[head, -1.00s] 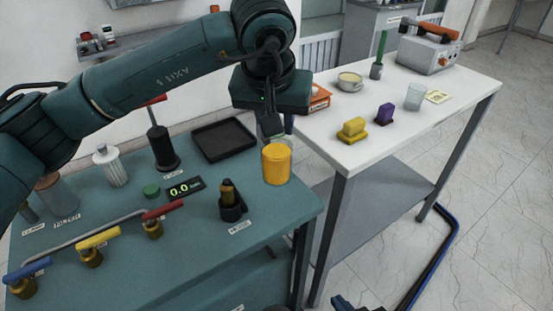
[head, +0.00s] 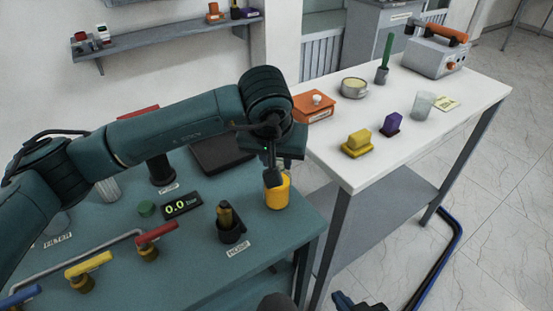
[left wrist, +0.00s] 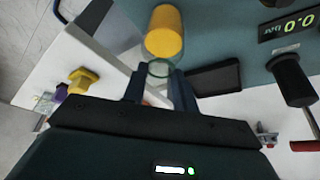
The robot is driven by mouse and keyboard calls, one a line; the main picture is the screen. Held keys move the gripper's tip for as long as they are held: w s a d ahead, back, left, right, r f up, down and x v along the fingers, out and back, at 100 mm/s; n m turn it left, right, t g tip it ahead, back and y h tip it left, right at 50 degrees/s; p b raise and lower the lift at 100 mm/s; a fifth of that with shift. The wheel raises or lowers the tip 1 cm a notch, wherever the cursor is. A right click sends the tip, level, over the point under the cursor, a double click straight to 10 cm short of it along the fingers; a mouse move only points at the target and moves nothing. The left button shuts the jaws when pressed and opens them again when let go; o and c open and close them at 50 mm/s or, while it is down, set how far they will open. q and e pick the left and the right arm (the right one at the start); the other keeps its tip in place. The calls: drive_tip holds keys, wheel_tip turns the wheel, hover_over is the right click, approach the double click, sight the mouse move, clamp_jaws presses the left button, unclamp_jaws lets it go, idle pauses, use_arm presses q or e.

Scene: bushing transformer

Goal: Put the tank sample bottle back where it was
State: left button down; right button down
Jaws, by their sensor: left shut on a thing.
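The tank sample bottle, a clear glass with yellow-orange contents (head: 278,194), is at the right side of the teal bench (head: 190,275). It also shows in the left wrist view (left wrist: 165,35), with its clear upper part at my fingertips. My left gripper (head: 272,178) comes from above and is shut on the bottle's upper part. The bottle looks upright; I cannot tell whether its base touches the bench. Dark parts at the bottom edge of the head view look like my right gripper (head: 352,303); its jaws cannot be made out.
A black holder with a brass piece (head: 230,225) stands left of the bottle. A pressure display (head: 182,206), a black tray (head: 220,153) and colored valve handles (head: 156,233) are on the bench. A white table (head: 345,175) with several items stands at right, including a clear cup (head: 422,104).

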use_arm(q)
drive_tip(key=shift+f, duration=0.5)
drive_tip(key=shift+f+b, duration=0.25)
drive_tip(key=shift+b, duration=0.05)
drive_tip(key=c, duration=1.1)
unclamp_jaws()
drive_tip(key=shift+r, duration=0.1)
